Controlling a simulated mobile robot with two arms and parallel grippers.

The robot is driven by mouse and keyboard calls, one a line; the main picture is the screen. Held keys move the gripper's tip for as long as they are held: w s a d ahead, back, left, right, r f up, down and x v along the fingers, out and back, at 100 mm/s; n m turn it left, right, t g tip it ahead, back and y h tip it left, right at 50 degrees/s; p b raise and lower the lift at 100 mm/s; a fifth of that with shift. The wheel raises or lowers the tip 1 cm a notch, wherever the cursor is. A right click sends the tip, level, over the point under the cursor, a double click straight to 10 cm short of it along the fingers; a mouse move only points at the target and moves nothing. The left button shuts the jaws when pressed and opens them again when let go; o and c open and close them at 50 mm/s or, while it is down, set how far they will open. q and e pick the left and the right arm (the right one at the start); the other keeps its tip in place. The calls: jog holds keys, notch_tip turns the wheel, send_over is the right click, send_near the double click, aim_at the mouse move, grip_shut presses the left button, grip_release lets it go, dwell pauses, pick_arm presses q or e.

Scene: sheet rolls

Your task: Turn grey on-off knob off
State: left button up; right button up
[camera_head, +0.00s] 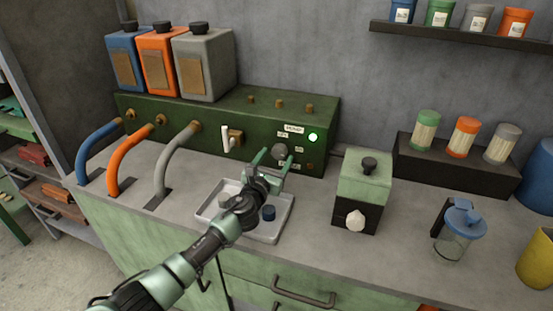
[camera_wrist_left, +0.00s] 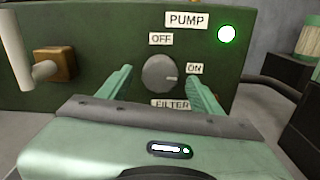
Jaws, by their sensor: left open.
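The grey knob (camera_head: 279,150) sits on the front of the dark green panel box (camera_head: 200,125). In the left wrist view the knob (camera_wrist_left: 160,74) is round, with a light mark at its right pointing toward the ON label (camera_wrist_left: 195,68). The OFF label (camera_wrist_left: 161,39) is above it, PUMP above that and FILTER below. A green light (camera_wrist_left: 227,33) is lit at upper right. My left gripper (camera_head: 269,160) is open, its fingers on either side of the knob in view; whether they touch it I cannot tell. My right gripper is not in view.
A white lever (camera_head: 226,138) sticks out left of the knob. A grey tray (camera_head: 285,222) with small items lies below my left arm. A green and black device (camera_head: 365,185) stands to the right, beside a blue-lidded jar (camera_head: 452,240). Grey, orange and blue hoses run at left.

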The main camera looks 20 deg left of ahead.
pick_arm(q)
jog(key=shift+w+r, duration=0.1)
jog(key=shift+w, duration=0.2)
jog(key=c, duration=1.4)
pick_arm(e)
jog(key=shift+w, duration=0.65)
